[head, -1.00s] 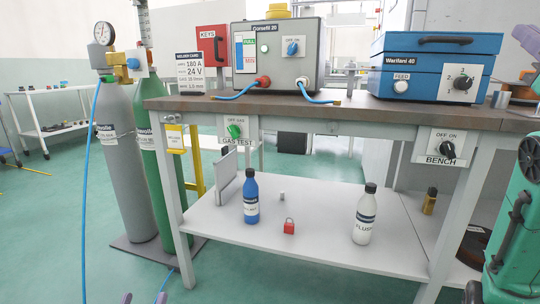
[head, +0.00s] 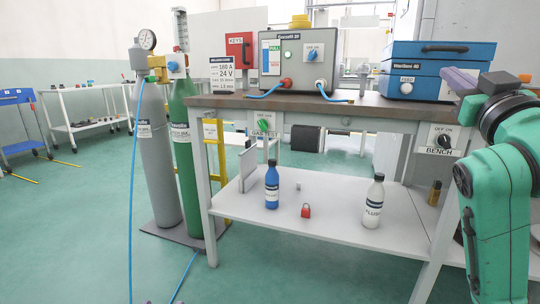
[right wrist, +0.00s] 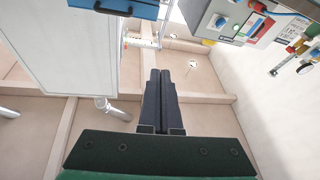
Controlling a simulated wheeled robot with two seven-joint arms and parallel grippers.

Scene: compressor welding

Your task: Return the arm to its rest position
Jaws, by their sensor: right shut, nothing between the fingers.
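My right arm, teal with black joints, stands raised at the right of the head view. Its gripper (head: 460,80) shows as a purple-grey shape in front of the blue box at the bench's right end. In the right wrist view the two dark fingers (right wrist: 160,100) lie together, shut and empty.
Two gas cylinders (head: 187,150) with a blue hose stand left.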

